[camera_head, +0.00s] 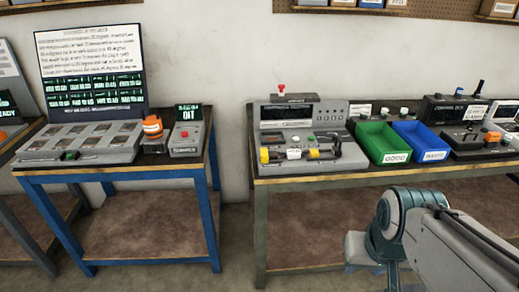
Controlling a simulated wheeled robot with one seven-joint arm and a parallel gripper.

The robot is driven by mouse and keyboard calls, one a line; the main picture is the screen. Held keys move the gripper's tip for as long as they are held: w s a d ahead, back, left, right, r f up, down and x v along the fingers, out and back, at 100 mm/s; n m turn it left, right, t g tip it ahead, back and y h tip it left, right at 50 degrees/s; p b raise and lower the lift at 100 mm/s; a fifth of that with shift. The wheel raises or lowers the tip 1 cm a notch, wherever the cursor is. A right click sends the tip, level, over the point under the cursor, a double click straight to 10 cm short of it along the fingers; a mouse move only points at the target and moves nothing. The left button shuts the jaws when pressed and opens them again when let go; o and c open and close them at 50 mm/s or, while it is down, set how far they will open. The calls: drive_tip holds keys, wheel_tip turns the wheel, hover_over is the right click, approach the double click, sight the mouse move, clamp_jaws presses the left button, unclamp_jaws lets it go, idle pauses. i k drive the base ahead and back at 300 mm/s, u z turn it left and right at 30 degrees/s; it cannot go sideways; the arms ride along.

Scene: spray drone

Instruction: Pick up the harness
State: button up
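A yellow-and-black piece with plug-like ends (300,154) lies across the front of a grey console (290,125) on the right bench. It looks like the harness, but no readable label confirms this. My arm (430,235) reaches in from the lower right, in front of the right bench and apart from the yellow-and-black piece. Its far end points down and away, and no gripper fingers can be made out.
The right bench (330,176) also holds a green bin (383,142), a blue bin (423,141) and dark control boxes. A blue-framed bench (140,172) at left carries a screen (90,70), a grey tray unit (85,142) and an orange item (152,127). A floor gap separates the benches.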

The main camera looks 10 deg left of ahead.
sight(291, 154)
drive_tip(key=u, duration=0.85)
drive_tip(key=i, duration=1)
drive_tip(key=u, duration=0.05)
